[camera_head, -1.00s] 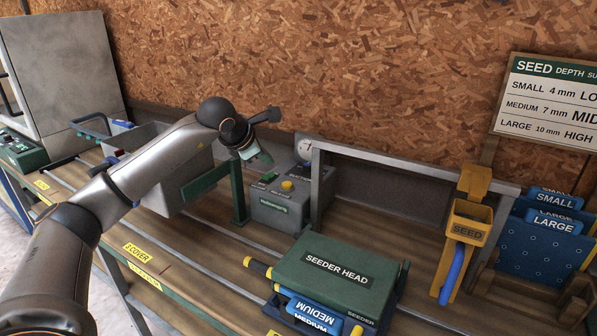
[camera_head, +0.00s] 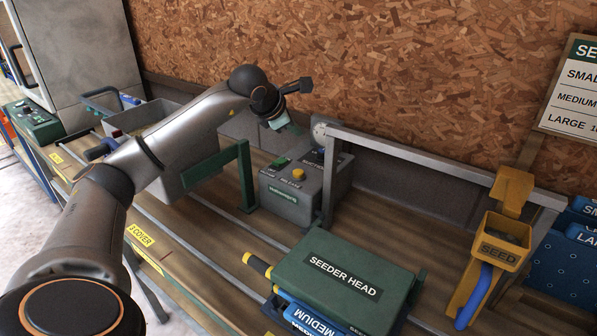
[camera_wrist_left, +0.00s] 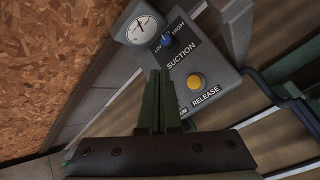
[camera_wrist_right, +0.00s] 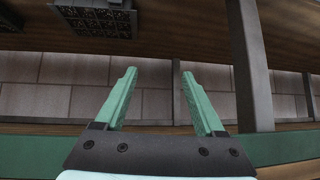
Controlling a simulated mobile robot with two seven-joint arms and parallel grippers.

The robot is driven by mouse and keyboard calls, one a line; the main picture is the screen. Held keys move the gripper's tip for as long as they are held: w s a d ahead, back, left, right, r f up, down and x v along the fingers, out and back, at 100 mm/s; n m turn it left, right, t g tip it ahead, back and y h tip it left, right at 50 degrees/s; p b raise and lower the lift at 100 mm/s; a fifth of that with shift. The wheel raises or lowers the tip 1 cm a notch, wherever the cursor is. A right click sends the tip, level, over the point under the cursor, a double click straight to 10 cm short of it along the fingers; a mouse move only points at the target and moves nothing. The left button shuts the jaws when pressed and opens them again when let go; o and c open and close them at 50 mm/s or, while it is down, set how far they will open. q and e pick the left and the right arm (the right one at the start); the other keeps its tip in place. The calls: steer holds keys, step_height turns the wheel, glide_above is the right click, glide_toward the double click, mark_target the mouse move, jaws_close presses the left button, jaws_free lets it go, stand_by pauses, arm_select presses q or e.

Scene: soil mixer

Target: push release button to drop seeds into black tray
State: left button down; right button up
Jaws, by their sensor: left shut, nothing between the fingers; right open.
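The yellow release button (camera_head: 298,174) sits on top of the grey suction box (camera_head: 288,201). In the left wrist view the button (camera_wrist_left: 195,81) lies just right of my finger tips, beside the word RELEASE. My left gripper (camera_head: 279,122) is shut and empty, at the back of the box and apart from the button; its closed fingers also show in the left wrist view (camera_wrist_left: 159,98). My right gripper (camera_wrist_right: 158,72) is open and empty. A black gridded piece (camera_wrist_right: 97,18), possibly a tray, shows only partly.
A gauge (camera_wrist_left: 141,29) and a blue suction knob (camera_wrist_left: 167,41) sit beside the button. A grey metal frame (camera_head: 445,166) rises behind the seeder head. A yellow seed hopper (camera_head: 502,253) stands at right, a grey bin (camera_head: 150,112) at left. Rails run along the bench.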

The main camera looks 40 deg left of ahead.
arm_select(q)
steer(key=f+b, duration=0.1)
steer(key=f, duration=0.1)
steer(key=b, duration=0.4)
glide_above(295, 173)
step_height(295, 173, down, 4)
steer(key=shift+s+d+f, duration=0.1)
steer(key=shift+f, duration=0.1)
step_height(295, 173, down, 2)
steer(key=shift+f+b, duration=0.1)
steer(key=shift+b, duration=0.95)
arm_select(e)
steer(key=shift+y, duration=0.4)
steer(key=a+f, duration=0.1)
steer(key=w+f, duration=0.1)
steer(key=f, duration=0.1)
steer(key=a+f, duration=0.1)
steer(key=f, duration=0.1)
steer(key=shift+w+a, duration=0.3)
steer(key=shift+s+d+f, duration=0.1)
steer(key=shift+s+d, duration=0.05)
steer(key=shift+d, duration=0.05)
arm_select(q)
steer(key=shift+f, duration=0.1)
arm_select(e)
steer(key=shift+f, duration=0.1)
